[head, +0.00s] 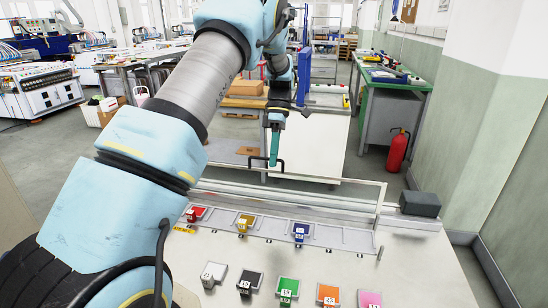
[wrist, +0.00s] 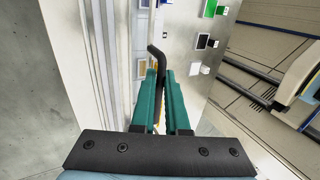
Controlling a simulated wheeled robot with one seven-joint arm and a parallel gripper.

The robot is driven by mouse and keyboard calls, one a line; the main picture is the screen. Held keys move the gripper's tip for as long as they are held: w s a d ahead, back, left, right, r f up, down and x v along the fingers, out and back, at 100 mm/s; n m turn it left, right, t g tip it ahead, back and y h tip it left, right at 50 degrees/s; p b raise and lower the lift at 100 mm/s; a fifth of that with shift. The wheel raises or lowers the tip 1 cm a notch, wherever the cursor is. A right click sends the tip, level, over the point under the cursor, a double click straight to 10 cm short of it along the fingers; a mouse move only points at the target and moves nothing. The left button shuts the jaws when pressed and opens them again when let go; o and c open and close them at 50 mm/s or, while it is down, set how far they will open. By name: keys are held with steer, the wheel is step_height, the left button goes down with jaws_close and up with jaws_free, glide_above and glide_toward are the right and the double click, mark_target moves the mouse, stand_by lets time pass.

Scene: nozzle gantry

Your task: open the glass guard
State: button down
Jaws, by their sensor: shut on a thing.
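The glass guard (head: 335,179) is a clear, pale-framed panel. It stands upright along the far side of the pale worktop in the head view. A black bar handle (head: 257,159) is on its upper edge, and the handle also shows in the wrist view (wrist: 153,51). My gripper (head: 274,160) is at the handle, with its teal fingers pointing down in the head view. In the wrist view my gripper (wrist: 164,75) is shut on the handle, which runs between the two fingers. The fingers hide part of the handle.
Red (head: 196,213), yellow and blue coloured pieces sit in a rail (head: 345,238) just in front of the guard. Several more coloured blocks (head: 288,288) stand nearer on the worktop. A dark box (head: 420,204) is at the guard's right end. A red extinguisher (head: 397,150) stands beyond.

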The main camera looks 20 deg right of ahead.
steer(key=c, duration=0.9)
jaws_free()
steer(key=shift+f, duration=0.1)
steer(key=b+v, duration=0.3)
steer(key=v, duration=0.7)
steer(key=shift+w+r, duration=0.2)
steer(key=shift+r, duration=0.15)
steer(key=s+a+f+m+t+h+b, duration=0.1)
steer(key=a+f+m, duration=0.15)
steer(key=a, duration=0.55)
steer(key=s+a+f+m+t+h, duration=0.1)
steer(key=s+a+f+m+h, duration=0.15)
steer(key=a, duration=0.65)
steer(key=s+a+f+m+t, duration=0.1)
steer(key=s+a+f+m, duration=0.1)
steer(key=s+a+m, duration=0.1)
steer(key=s+a+f+m+t+b, duration=0.1)
steer(key=s+a+m+t, duration=0.1)
steer(key=s+a, duration=0.3)
steer(key=s+a+f+m+t, duration=0.1)
steer(key=s+a+f+m, duration=0.1)
steer(key=s, duration=0.6)
steer(key=shift+a+f+m+y, duration=0.2)
steer(key=shift+a+m, duration=0.2)
steer(key=shift+a, duration=0.15)
steer(key=shift+a+f+m+y, duration=0.1)
steer(key=shift+a+f+m, duration=0.05)
steer(key=shift+a+m, duration=0.35)
